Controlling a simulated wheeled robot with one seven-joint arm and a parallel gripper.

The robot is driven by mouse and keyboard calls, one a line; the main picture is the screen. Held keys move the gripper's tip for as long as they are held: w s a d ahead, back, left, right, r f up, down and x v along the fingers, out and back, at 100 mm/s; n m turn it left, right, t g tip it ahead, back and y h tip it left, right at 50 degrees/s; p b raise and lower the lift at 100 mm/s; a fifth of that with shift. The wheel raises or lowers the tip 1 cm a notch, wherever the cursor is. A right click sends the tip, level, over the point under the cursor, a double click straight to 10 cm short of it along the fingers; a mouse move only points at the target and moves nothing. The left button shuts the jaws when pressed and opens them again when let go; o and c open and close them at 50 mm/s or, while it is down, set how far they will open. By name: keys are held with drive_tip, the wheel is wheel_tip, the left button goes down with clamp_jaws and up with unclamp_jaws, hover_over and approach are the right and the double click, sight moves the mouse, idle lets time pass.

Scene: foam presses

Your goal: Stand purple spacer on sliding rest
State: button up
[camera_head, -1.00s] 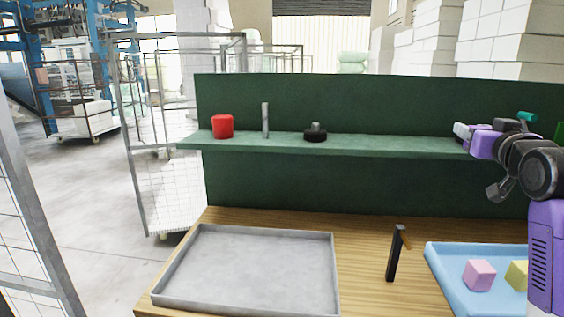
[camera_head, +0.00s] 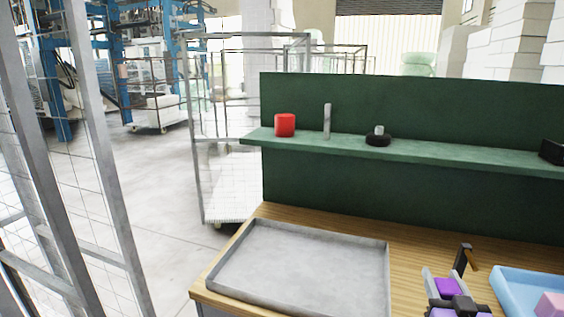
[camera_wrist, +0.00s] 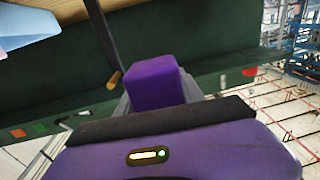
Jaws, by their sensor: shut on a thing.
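The purple spacer (camera_wrist: 153,82) is a block held between the grey fingers of my gripper (camera_wrist: 156,95) in the wrist view. It also shows in the head view (camera_head: 446,286), low at the right above the wooden table. My gripper (camera_head: 447,281) is shut on it, just in front of a black upright post with a tan peg (camera_head: 461,260). The spacer's far faces are hidden. I cannot tell for sure which thing is the sliding rest. A large grey tray (camera_head: 250,225) lies on the table to the left of my gripper.
A light blue tray (camera_head: 515,284) with a pink block (camera_head: 549,304) is at the right. Wire cages stand at the left.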

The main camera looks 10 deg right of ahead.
drive_tip(key=s+a+f+n+y, duration=0.1)
drive_tip(key=s+a+f+y, duration=0.1)
drive_tip(key=s+a+f, duration=0.3)
drive_tip(key=s+a+f+n+y, duration=0.1)
drive_tip(key=s+a+f+y, duration=0.1)
drive_tip(key=s+a+f, duration=0.3)
drive_tip(key=s+a+f+n+t+y, duration=0.1)
drive_tip(key=s+a+f, duration=0.4)
drive_tip(key=a+f, duration=0.6)
wheel_tip(320, 180, down, 4)
drive_tip(key=shift+a+f+n+y, duration=0.15)
drive_tip(key=shift+f+n+y, duration=0.05)
drive_tip(key=shift+n+y, duration=0.2)
drive_tip(key=shift+w, duration=0.2)
